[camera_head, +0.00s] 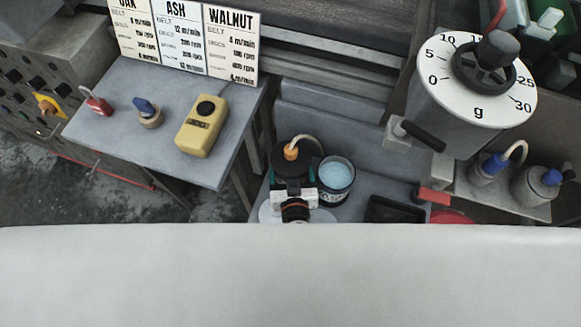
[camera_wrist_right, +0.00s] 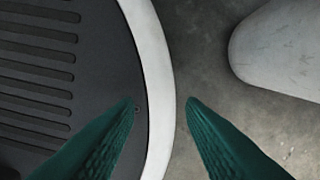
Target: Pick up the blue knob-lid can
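Several blue-topped things show in the head view. Two grey cans with blue knobs stand on the right shelf: one can (camera_head: 484,174) at left, another can (camera_head: 532,187) at right, each beside a pale curved handle or spout. A small blue-knobbed piece with a tan base (camera_head: 150,114) sits on the left table. My right gripper (camera_wrist_right: 161,102) is open and empty in the right wrist view.
An open can of light blue liquid (camera_head: 337,175) stands right of my left gripper, with a black tray (camera_head: 396,210) beyond. A dial scale (camera_head: 478,112) rises at right. The left table (camera_head: 120,75) holds a yellow box (camera_head: 202,126) and a red-knobbed piece (camera_head: 95,102).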

